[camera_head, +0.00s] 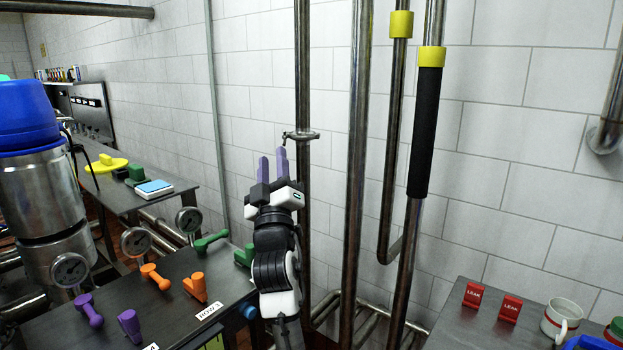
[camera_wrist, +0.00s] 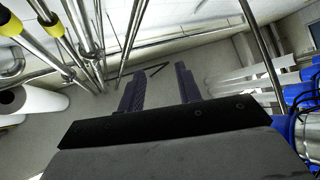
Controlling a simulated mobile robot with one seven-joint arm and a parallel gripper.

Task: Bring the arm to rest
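My gripper (camera_head: 272,166) is raised in the middle of the head view, its purple fingers pointing up. The fingers stand apart with nothing between them. In the wrist view the two fingers (camera_wrist: 158,92) are also spread and empty, with the wall and ceiling behind them. My arm is bent upward above the right end of the valve table (camera_head: 196,327). The gripper appears in front of a vertical pipe (camera_head: 303,70); I cannot tell the gap between them.
The valve table holds purple, orange (camera_head: 154,277) and green handles and several gauges. Vertical pipes (camera_head: 357,150) stand to the right. A side table (camera_head: 455,320) at the lower right bears red LEAK tags (camera_head: 510,308) and a mug (camera_head: 561,318). A blue-topped steel tank (camera_head: 40,190) stands left.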

